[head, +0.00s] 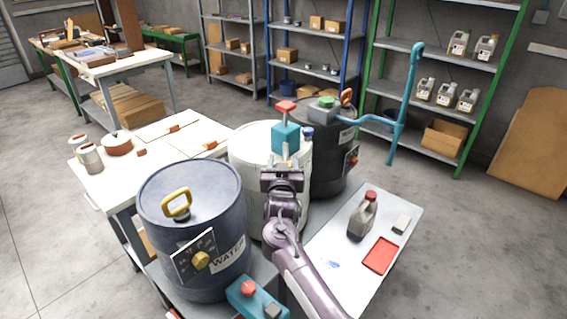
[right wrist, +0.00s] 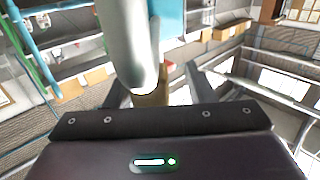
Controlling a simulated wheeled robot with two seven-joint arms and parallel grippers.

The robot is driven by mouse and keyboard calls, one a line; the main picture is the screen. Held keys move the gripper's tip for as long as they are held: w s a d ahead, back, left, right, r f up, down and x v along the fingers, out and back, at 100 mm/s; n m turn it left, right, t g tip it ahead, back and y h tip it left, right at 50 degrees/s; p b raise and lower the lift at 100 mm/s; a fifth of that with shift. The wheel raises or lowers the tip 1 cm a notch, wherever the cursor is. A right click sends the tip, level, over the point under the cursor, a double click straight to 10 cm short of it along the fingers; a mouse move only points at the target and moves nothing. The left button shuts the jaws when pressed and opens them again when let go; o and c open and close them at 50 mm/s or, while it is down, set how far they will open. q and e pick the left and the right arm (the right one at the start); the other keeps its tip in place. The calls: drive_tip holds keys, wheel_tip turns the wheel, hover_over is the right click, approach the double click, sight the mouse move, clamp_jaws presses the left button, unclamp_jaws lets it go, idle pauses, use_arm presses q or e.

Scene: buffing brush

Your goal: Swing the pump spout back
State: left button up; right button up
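The teal pump (head: 286,138) with a red top (head: 286,106) stands on the white drum (head: 250,150). My right gripper (head: 283,172) is just in front of the pump, over the drum's near side. In the right wrist view its two fingers (right wrist: 155,88) are spread apart. A pale grey tube (right wrist: 125,45), which looks like the spout, reaches down between them with a brass-coloured piece (right wrist: 152,88) behind it. Contact with the fingers cannot be told. The teal pump body (right wrist: 172,18) shows behind the tube. My gripper hides much of the spout in the head view. My left gripper is not in view.
A blue water drum (head: 192,225) stands at left and a dark drum (head: 335,165) behind right. A tall teal pipe (head: 404,100) rises at right. A bottle (head: 362,216) and red tray (head: 380,255) sit on the right table. A teal box (head: 257,299) is nearest.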

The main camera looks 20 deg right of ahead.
drive_tip(key=shift+s+d, duration=0.1)
drive_tip(key=shift+s, duration=0.25)
drive_tip(key=b+v, duration=0.1)
drive_tip(key=v, duration=0.6)
